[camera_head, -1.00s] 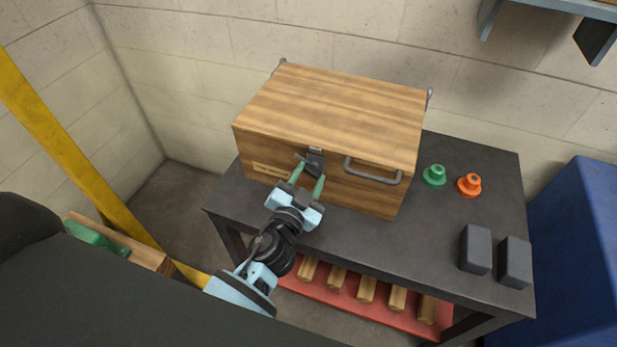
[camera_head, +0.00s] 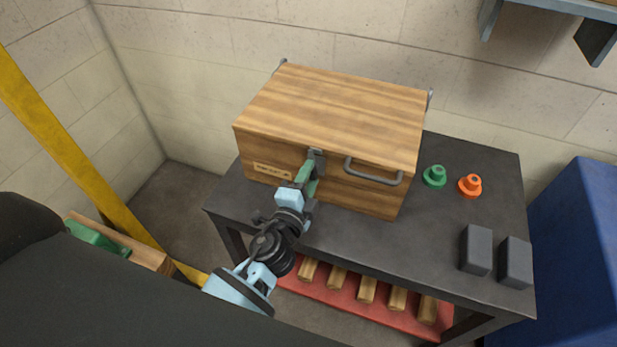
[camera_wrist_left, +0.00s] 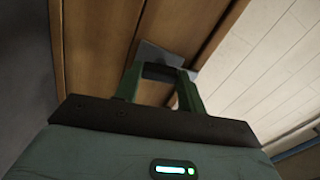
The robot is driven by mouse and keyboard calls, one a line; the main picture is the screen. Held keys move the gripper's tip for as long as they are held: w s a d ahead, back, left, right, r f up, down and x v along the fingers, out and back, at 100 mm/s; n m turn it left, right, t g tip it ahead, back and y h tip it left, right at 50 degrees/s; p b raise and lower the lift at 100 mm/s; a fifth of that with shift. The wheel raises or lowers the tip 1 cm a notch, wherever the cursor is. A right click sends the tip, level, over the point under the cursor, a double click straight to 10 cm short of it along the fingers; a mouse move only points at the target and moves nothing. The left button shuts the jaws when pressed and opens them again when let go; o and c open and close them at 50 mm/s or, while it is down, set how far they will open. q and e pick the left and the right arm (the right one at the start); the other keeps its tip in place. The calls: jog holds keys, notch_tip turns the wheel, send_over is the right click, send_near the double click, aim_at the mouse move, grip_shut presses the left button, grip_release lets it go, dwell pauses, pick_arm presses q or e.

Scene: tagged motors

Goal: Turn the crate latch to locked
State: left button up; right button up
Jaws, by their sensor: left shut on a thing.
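The wooden crate (camera_head: 335,110) stands closed on the dark table. Its grey latch (camera_head: 317,155) is on the front face, left of the bar handle (camera_head: 374,172). My left gripper (camera_head: 310,172), with green fingers, is at the front of the crate, shut on the latch's dark lever. In the left wrist view the fingers (camera_wrist_left: 160,88) stand on both sides of a dark piece (camera_wrist_left: 160,71), in front of the grey latch plate (camera_wrist_left: 161,54). The fingers hide most of the lever, so its exact angle cannot be told. My right gripper is not in view.
A green knob-like part (camera_head: 434,176) and an orange one (camera_head: 470,186) stand right of the crate. Two dark grey blocks (camera_head: 476,250) (camera_head: 515,262) are at the table's front right. A pale label (camera_head: 272,171) is on the crate front, left of the latch.

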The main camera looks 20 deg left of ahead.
pick_arm(q)
jog(key=shift+m, duration=1.1)
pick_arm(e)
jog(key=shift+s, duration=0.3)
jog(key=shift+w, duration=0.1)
pick_arm(q)
jog(key=o, duration=1)
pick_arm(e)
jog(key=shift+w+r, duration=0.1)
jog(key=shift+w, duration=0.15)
pick_arm(q)
jog(key=s+b, duration=0.1)
jog(key=s, duration=0.7)
jog(key=shift+a, duration=0.1)
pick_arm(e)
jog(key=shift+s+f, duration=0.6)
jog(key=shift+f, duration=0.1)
